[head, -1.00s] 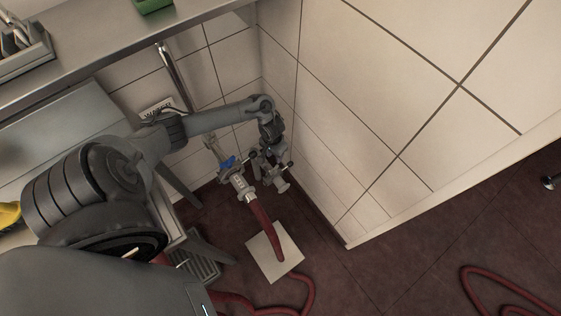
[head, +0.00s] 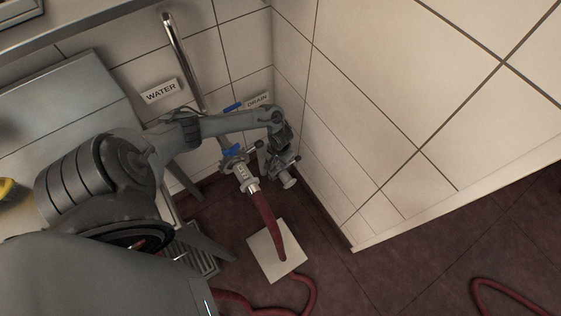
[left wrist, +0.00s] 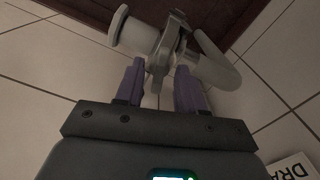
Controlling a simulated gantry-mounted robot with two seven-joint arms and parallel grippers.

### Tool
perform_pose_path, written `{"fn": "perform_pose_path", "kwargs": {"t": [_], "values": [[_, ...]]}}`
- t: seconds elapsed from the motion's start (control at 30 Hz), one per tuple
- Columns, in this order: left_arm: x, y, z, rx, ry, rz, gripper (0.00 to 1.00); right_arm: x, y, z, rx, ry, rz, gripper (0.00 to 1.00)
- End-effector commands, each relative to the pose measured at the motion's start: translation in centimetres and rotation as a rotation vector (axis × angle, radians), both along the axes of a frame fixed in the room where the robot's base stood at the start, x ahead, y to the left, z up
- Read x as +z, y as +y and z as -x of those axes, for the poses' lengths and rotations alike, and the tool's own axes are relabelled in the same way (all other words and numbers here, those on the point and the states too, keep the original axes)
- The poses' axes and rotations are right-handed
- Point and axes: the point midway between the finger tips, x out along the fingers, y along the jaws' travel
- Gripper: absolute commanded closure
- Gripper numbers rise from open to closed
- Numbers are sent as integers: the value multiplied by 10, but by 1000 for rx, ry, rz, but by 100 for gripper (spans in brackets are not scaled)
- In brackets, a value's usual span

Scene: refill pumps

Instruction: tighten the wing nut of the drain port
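The drain port (head: 289,182) is a pale pipe end low in the corner, below the DRAIN sign (head: 258,101) in the head view. In the left wrist view the drain port (left wrist: 133,33) is a pale pipe with a clamp around it. The clamp's grey wing nut (left wrist: 156,66) points towards me. My left gripper (left wrist: 158,75) is open, with one finger on each side of the wing nut; small gaps seem to show, and contact cannot be made out. In the head view the left gripper (head: 276,160) is small and partly hidden at the port. My right gripper is out of view.
Left of the drain port, a metal coupling (head: 241,177) with blue handles joins a red hose (head: 264,218) running down to a white floor plate (head: 268,262). The tiled wall (head: 365,120) stands close on the right. A WATER sign (head: 161,91) is on the back wall.

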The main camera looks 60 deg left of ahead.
Motion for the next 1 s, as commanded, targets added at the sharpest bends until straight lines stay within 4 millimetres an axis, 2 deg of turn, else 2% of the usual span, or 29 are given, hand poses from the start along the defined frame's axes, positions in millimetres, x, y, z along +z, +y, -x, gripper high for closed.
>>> {"fn": "perform_pose_path", "kwargs": {"t": [0.27, 0.5, 0.53, 0.73, 1.0], "values": [[0, 0, 0, 0, 0, 0, 62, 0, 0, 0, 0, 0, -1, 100], [0, 0, 0, 0, 0, 0, 98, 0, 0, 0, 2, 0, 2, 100], [0, 0, 0, 0, 0, 0, 100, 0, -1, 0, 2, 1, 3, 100], [1, 0, 0, -12, 1, 0, 100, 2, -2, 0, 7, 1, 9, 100], [0, 0, 0, -132, 2, 0, 100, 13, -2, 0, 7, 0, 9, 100]]}}
